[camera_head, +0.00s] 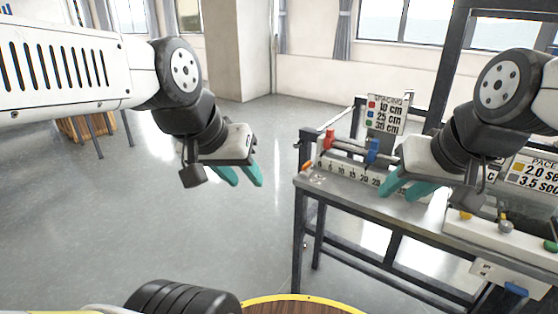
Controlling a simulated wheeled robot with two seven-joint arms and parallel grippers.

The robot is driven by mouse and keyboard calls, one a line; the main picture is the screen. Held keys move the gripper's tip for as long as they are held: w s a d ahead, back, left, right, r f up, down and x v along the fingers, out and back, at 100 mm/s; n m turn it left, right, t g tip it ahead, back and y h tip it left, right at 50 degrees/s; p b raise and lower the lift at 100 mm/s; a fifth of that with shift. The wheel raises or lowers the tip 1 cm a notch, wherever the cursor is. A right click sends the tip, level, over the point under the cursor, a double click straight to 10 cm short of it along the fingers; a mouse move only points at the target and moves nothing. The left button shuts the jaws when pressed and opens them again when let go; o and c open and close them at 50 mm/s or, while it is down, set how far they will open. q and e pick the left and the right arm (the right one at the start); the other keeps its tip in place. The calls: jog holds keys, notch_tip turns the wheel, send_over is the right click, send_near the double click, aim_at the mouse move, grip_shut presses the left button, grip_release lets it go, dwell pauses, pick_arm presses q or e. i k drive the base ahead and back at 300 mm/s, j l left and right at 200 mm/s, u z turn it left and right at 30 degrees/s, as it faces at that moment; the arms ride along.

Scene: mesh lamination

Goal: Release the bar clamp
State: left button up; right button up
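A metal workbench (322,188) stands on the right. A dark horizontal bar (350,149) runs along its back, with a red piece (329,138) and a blue piece (373,151) on it. I cannot tell which of these parts is the bar clamp. My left gripper (246,183) has teal fingers apart, with nothing between them, over open floor left of the bench. My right gripper (399,193) has teal fingers apart and empty, in front of the blue piece over the bench. It hides part of the scale and bench top.
A numbered scale (346,174) lies along the bench, with an orange piece (307,166) at its left end. A spacing sign (385,114) stands behind. A control box (485,232) with knobs and a pace sign (535,173) are at right.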

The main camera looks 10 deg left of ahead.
aim_at(305, 166)
jog(key=i+l+u, duration=0.15)
jog(key=i+u, duration=0.15)
jog(key=u, duration=0.15)
jog(key=i+l+u, duration=0.4)
jog(key=k+j, duration=0.1)
